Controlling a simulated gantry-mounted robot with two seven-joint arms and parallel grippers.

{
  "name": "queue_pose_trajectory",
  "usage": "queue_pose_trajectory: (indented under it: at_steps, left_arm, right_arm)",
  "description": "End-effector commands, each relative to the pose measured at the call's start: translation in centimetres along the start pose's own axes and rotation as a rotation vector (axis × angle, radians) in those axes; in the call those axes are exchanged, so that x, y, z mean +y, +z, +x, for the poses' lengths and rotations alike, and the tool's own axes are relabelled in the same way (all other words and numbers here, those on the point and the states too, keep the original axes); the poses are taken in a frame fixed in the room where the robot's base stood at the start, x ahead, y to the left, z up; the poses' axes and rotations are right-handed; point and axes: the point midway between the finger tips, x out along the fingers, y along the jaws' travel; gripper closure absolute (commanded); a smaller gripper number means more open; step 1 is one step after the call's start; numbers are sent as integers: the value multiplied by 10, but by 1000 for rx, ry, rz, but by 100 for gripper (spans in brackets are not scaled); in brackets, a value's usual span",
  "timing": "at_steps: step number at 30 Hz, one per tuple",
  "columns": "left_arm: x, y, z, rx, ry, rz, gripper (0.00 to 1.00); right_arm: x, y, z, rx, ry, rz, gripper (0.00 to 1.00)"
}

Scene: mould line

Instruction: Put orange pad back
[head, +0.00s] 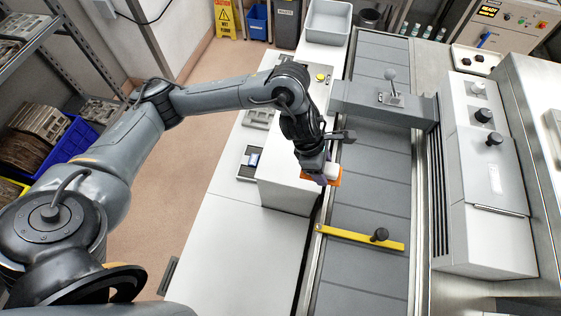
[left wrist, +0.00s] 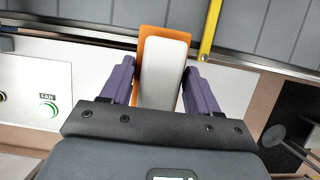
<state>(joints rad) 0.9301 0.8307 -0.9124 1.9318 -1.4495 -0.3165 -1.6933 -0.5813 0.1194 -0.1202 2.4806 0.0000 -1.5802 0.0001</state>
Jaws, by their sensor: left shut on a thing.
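The orange pad (head: 337,181) shows at the tip of my left gripper (head: 322,174) in the head view, with a white block-like part on it. In the left wrist view the orange pad (left wrist: 152,32) shows behind and around the white part (left wrist: 165,72). The purple fingers of my left gripper (left wrist: 160,76) are shut on it from both sides. The pad is over the edge between the white cabinet (head: 285,195) and the grey conveyor (head: 365,200). Its underside is hidden, so I cannot tell whether it touches anything. My right gripper is out of view.
A yellow bar (head: 350,236) with a black knob crosses the conveyor nearer to me. A grey gantry block (head: 375,105) spans the conveyor farther off. A small dark tray (head: 247,175) with a blue-and-white item lies left of the cabinet. The white counter in front (head: 235,250) is clear.

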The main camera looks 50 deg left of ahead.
Motion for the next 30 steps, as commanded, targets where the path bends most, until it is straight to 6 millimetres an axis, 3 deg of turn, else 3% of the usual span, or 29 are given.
queue_pose_trajectory:
  at_steps: [5,18,30]
  left_arm:
    - [12,-15,1,4,-3,-5,68]
    - [54,-95,19,4,-3,-6,68]
    - [64,-116,31,2,-4,-2,68]
  right_arm:
    - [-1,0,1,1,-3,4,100]
    - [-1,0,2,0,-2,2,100]
    - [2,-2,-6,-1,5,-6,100]
